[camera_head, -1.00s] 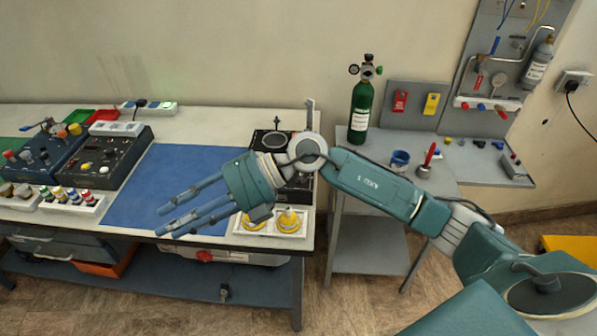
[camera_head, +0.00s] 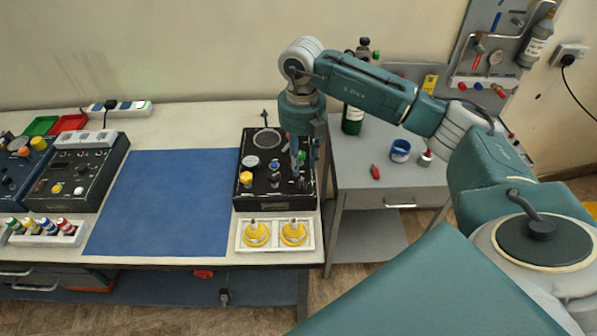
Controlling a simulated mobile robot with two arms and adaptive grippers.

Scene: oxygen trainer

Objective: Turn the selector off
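A black control box (camera_head: 245,203) stands on the bench to the right of the blue mat. I cannot tell which one is the selector. My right gripper (camera_head: 300,168) points down over the box's right side, near the green knob. Its fingers show nearly edge-on, so their opening and any contact are unclear. They hide part of the panel. My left gripper is not in view.
The blue mat (camera_head: 165,200) is bare. A white tray with two yellow fittings (camera_head: 274,249) lies in front of the box. Another dark control box (camera_head: 73,172) stands left. A grey cart (camera_head: 350,186) on the right holds a green cylinder (camera_head: 352,121) and a blue cup (camera_head: 400,150).

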